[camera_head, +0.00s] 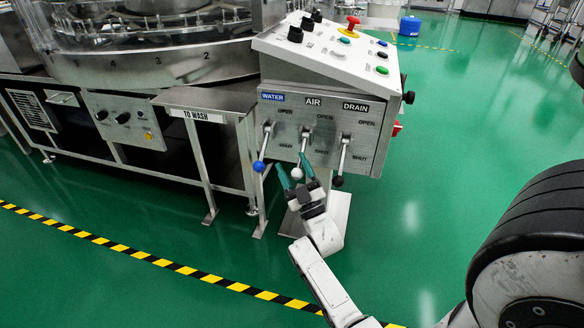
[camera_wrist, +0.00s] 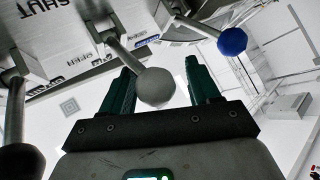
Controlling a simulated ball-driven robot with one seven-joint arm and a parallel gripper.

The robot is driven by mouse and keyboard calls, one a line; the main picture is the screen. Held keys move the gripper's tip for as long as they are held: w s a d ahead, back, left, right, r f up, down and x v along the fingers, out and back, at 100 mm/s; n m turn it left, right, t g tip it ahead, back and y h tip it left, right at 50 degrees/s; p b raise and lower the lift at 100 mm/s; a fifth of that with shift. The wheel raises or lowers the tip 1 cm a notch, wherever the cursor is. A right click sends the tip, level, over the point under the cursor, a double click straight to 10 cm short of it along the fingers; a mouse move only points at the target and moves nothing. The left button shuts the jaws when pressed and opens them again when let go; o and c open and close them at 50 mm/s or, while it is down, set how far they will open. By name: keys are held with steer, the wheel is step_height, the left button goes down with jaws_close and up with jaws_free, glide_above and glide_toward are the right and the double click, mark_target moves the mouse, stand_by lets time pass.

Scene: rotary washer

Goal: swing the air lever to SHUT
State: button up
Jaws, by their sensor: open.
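The air lever (camera_head: 303,143) is the middle one of three on the grey control box, under the AIR label (camera_head: 313,101). It hangs down from its pivot, and its white-grey ball (camera_head: 297,173) is at the lower end near the SHUT marking. My gripper (camera_head: 293,170) is open at that ball, with green fingers on either side of it. In the wrist view the ball (camera_wrist: 155,87) of the air lever sits between the two fingers of my gripper (camera_wrist: 156,82). I cannot tell whether either finger touches it.
The water lever's blue ball (camera_head: 259,166) is to the left and the drain lever's black ball (camera_head: 337,181) to the right, both close by. A TO WASH table (camera_head: 207,97) stands left of the box. A sloped button panel (camera_head: 340,46) is above.

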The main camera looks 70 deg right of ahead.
steer(key=p+v, duration=0.1)
steer(key=v, duration=0.9)
steer(key=shift+s+a+f, duration=0.15)
steer(key=shift+a+f, duration=0.05)
steer(key=shift+f, duration=0.05)
